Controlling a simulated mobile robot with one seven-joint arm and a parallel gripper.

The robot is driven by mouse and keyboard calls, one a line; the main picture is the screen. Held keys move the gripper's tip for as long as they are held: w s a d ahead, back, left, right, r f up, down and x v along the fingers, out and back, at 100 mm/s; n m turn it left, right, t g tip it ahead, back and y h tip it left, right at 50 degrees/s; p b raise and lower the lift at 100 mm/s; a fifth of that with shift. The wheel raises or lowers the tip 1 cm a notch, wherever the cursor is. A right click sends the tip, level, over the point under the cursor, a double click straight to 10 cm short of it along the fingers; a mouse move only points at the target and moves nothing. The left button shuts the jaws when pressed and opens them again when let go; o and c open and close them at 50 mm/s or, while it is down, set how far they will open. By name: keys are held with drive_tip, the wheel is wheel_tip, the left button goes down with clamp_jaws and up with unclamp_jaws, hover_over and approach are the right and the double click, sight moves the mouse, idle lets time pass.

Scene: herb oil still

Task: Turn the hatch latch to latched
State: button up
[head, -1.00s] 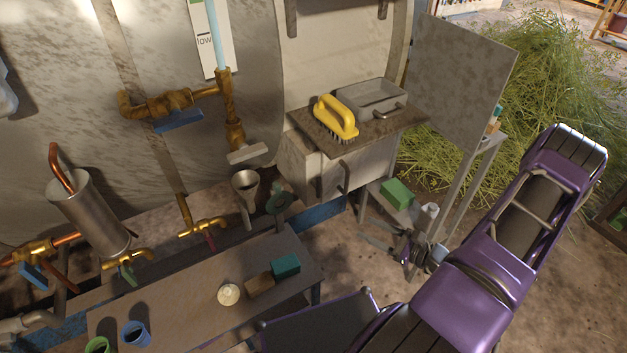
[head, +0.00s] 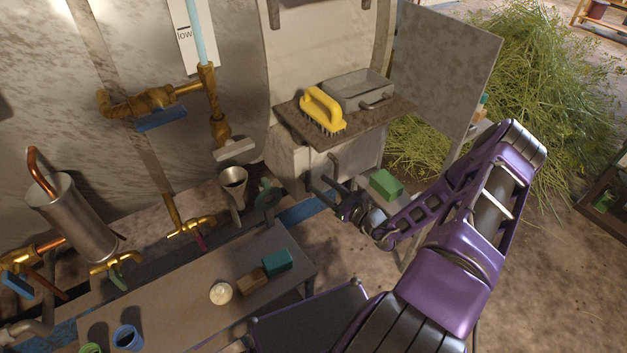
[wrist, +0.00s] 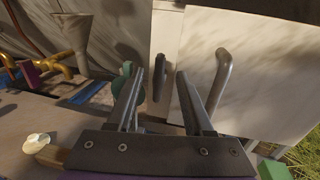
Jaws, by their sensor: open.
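The pale hatch front (head: 350,155) is on the box below the shelf; it also fills the right of the wrist view (wrist: 270,75). A bent bar handle (wrist: 222,75) stands out from it, just right of my right finger. A short dark upright piece, apparently the hatch latch (wrist: 160,82), is on the pale frame left of the hatch. My gripper (wrist: 170,75) is open, with that piece showing between its fingertips; contact cannot be told. In the head view my gripper (head: 322,189) is in front of the box, largely hiding the latch area.
A yellow brush (head: 323,108) and a grey lidded tray (head: 358,90) sit on the shelf above. A green block (head: 386,184) is close on the right.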

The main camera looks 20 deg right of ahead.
sight(306, 180)
drive_tip(key=shift+x, duration=1.9)
clamp_jaws()
